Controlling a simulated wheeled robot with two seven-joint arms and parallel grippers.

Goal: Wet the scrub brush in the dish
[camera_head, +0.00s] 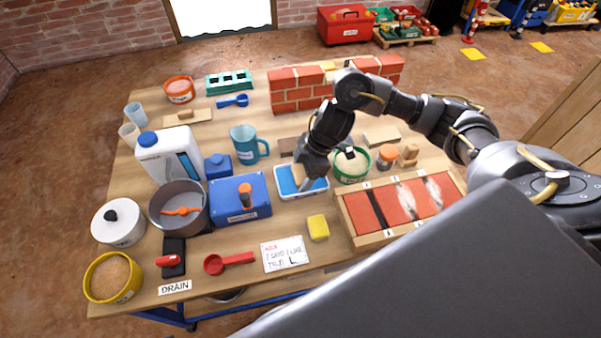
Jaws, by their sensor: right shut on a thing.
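The dish (316,189) is a white shallow tray with blue liquid in it, near the middle of the table. My right gripper (304,172) reaches down over the dish from the right. It is shut on the scrub brush (297,174), of which a tan part shows at the fingers. The brush overlaps the blue liquid in the picture; I cannot tell how deep it sits, and its bristles are hidden. My left gripper is not in view.
A blue mug (243,145) and a blue box (240,198) stand left of the dish. A green-rimmed bowl (351,165) and a wooden tray of red panels (398,205) are close on the right. A yellow sponge (318,227) lies in front. A brick wall (296,96) stands behind.

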